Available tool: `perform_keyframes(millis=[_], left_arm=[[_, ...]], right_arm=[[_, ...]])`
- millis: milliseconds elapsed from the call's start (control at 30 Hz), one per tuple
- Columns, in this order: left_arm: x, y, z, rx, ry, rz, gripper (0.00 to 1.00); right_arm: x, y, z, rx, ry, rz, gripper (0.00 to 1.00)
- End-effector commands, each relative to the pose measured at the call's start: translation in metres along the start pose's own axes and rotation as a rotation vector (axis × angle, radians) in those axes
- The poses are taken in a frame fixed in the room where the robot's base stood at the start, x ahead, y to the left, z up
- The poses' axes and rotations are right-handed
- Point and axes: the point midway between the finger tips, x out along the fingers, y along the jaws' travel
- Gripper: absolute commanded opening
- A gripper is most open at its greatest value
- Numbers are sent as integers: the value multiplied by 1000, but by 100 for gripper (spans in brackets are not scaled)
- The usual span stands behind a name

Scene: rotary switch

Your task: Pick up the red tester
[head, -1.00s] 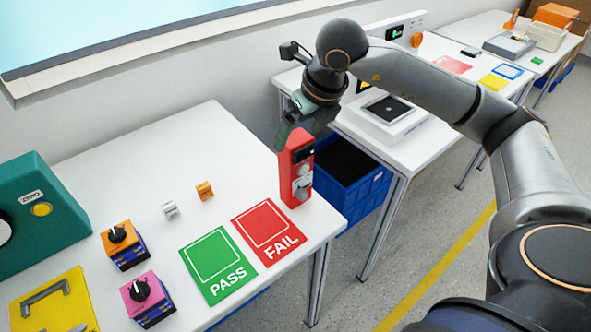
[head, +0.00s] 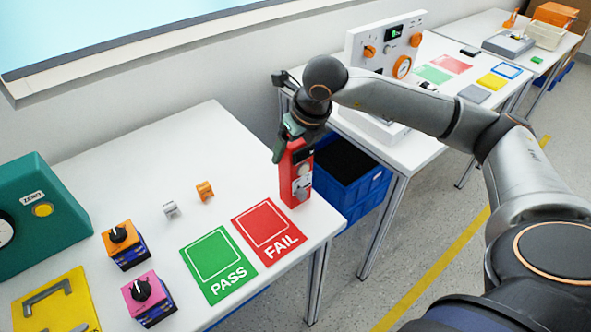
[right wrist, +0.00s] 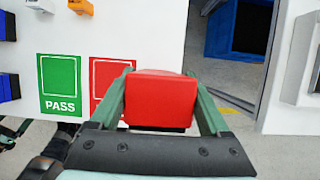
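The red tester (head: 296,180) stands upright on the near table, beside the red FAIL mat (head: 269,231). Its front has a dark screen and a light grey knob. My right gripper (head: 291,146) points down at its upper end, with green fingers. In the right wrist view the tester's red top (right wrist: 161,98) lies between the two fingers of my right gripper (right wrist: 163,82). I cannot tell whether both fingers press on it. A green and dark shape at the lower left of the right wrist view looks like part of my left gripper (right wrist: 12,132).
A green PASS mat (head: 219,265) lies beside the FAIL mat. An orange switch box (head: 122,245) and a pink one (head: 148,298) stand at the left, by a teal box (head: 40,210). A blue bin (head: 350,185) and a second table are at the right.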

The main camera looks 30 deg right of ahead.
Motion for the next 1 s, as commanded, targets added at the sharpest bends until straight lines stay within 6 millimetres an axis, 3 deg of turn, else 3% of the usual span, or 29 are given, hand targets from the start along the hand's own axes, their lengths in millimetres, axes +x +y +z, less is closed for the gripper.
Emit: perform_keyframes(millis=[67, 667, 1000], left_arm=[[0, 0, 0, 0, 0, 0, 100], [0, 1, 0, -1, -1, 2, 100], [0, 2, 0, -1, -1, 3, 100]], right_arm=[[0, 0, 0, 0, 0, 0, 70], [-1, 0, 0, 1, -1, -1, 2], [-2, 0, 1, 1, -4, -1, 0]])
